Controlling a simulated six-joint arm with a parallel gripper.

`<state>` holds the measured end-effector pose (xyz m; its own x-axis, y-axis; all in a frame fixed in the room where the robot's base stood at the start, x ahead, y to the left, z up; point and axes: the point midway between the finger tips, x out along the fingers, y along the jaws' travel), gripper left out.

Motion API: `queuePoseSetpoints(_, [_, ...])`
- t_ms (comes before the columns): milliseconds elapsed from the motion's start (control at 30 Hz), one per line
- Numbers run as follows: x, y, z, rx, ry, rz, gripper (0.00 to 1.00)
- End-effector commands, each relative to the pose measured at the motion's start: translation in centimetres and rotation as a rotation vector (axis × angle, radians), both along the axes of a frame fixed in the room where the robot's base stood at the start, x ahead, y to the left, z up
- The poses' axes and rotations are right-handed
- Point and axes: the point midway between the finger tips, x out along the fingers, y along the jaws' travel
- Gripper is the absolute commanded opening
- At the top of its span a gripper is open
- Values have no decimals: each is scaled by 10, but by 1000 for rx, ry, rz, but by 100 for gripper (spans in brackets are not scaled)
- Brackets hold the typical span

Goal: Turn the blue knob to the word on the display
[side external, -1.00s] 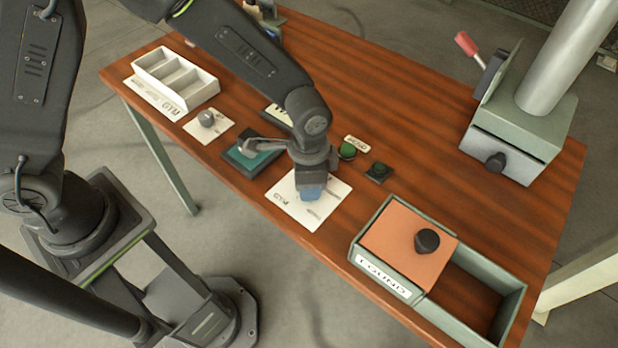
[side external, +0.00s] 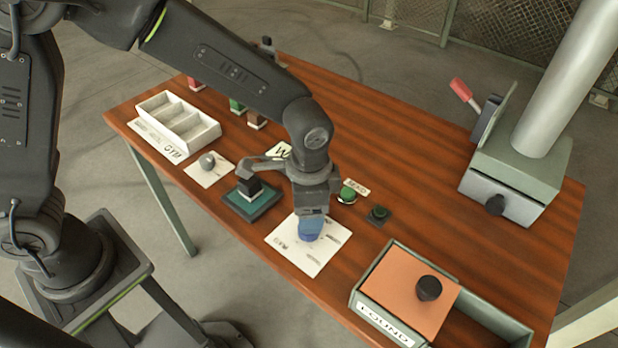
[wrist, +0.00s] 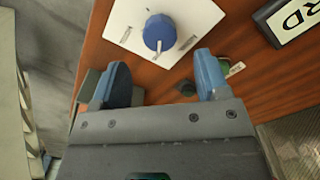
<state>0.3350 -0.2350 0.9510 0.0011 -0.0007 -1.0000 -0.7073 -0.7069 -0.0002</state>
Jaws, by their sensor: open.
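The blue knob (wrist: 160,32) with a white pointer mark sits on a white plate (wrist: 128,22) in the wrist view. The plate (side external: 283,248) lies near the table's front edge in the side view. The labels around the knob are too small to read. My gripper (wrist: 162,66) is open, its two blue fingers apart, with the knob ahead of them in the picture. In the side view my gripper (side external: 311,230) is over the plate and hides much of the knob. A sign (wrist: 291,22) shows the letters "RD"; its start is cut off. In the side view a "W" shows on it (side external: 281,150).
A green button (side external: 347,194), a dark button box (side external: 378,214) and a dark stamp-like piece on a teal pad (side external: 250,202) stand close to the plate. A box with an orange lid (side external: 405,285) is to the right, a white tray (side external: 205,133) to the left.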

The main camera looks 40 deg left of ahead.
Motion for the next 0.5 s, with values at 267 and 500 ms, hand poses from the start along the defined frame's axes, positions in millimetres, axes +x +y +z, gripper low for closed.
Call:
queuePoseSetpoints(267, [0,0,57,-2,-4,0,69])
queuePoseSetpoints(500, [0,0,76,-1,-1,0,69])
